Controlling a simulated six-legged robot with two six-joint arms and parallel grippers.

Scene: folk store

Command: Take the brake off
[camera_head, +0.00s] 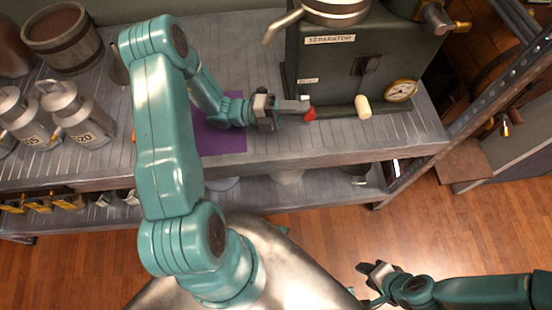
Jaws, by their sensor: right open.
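The dark green separator (340,72) stands on the grey shelf, with a "SEPARATOR" label on its front. A smaller label (308,80), too small to read, sits low on its left side. A red tip (310,114), perhaps the brake lever's end, shows below that label. My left gripper (298,106) is at the red tip, its fingers pointing right; the picture does not show whether they are closed on it. A small white piece (304,97) shows just above the fingers. My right gripper (368,280) is open and empty, low over the floor, away from the separator.
A crank with a cream handle (363,107) and a round gauge (401,91) are on the separator's front. A purple mat (222,139) lies under my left wrist. Metal milk cans (77,112) and a wooden bucket (62,38) stand left. A metal post (470,110) rises right.

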